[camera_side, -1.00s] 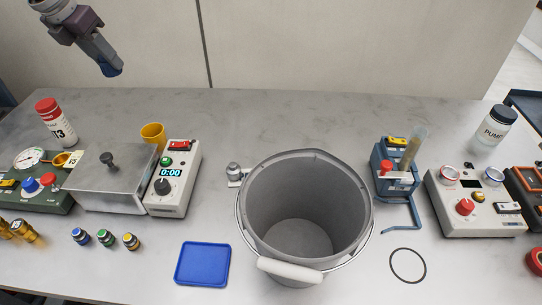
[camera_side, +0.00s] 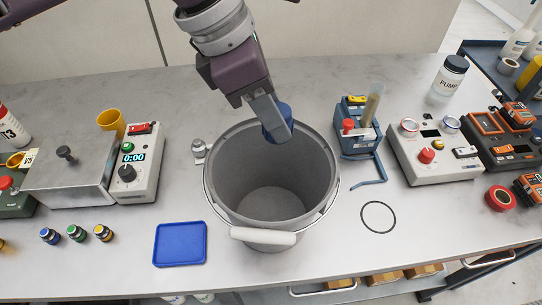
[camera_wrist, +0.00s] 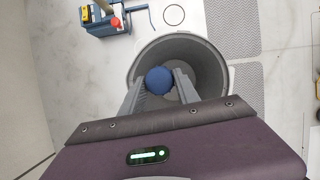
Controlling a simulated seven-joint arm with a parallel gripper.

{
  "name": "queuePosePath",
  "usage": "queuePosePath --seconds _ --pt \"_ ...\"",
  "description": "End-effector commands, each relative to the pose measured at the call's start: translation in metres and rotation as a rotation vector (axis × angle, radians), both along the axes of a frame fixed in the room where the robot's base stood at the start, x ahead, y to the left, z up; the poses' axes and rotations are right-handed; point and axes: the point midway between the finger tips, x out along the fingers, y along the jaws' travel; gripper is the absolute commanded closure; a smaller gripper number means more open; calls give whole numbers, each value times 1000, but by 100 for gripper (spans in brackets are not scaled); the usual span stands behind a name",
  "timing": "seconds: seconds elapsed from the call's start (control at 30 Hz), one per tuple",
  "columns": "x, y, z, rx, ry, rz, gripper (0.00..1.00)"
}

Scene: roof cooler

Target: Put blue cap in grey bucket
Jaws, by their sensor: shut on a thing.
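The grey bucket (camera_side: 222,185) stands open and upright on the bench in the side view, with its white handle grip at the front. It also shows in the wrist view (camera_wrist: 218,62). My gripper (camera_side: 277,128) is shut on the blue cap (camera_side: 271,137), which hangs over the right rear part of the bucket's mouth in the side view. In the wrist view, the blue cap (camera_wrist: 158,80) sits between the two fingers, with the bucket's opening behind it. The exact height of the cap against the rim is hard to tell.
A blue tray (camera_side: 180,244) lies left of the bucket. A blue device (camera_side: 357,135) with a tube stands to the right, near a black ring (camera_side: 378,217). A timer box (camera_side: 138,165) and a metal box (camera_side: 84,175) stand to the left.

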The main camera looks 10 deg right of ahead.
Motion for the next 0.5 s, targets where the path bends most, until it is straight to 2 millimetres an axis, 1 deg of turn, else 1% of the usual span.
queuePosePath --seconds 0.03,0.17,0.37,0.4,0.47,0.5 --pt "-10 -7 0 -1 -1 -25 100" --pt "-32 -21 1 -3 -2 -85 100" --pt "-31 -19 -30 0 2 -78 100" --pt "-30 -19 -42 1 4 -76 100" --pt "-31 -18 -55 1 4 -77 100" --pt "-30 -18 -67 2 4 -76 100"
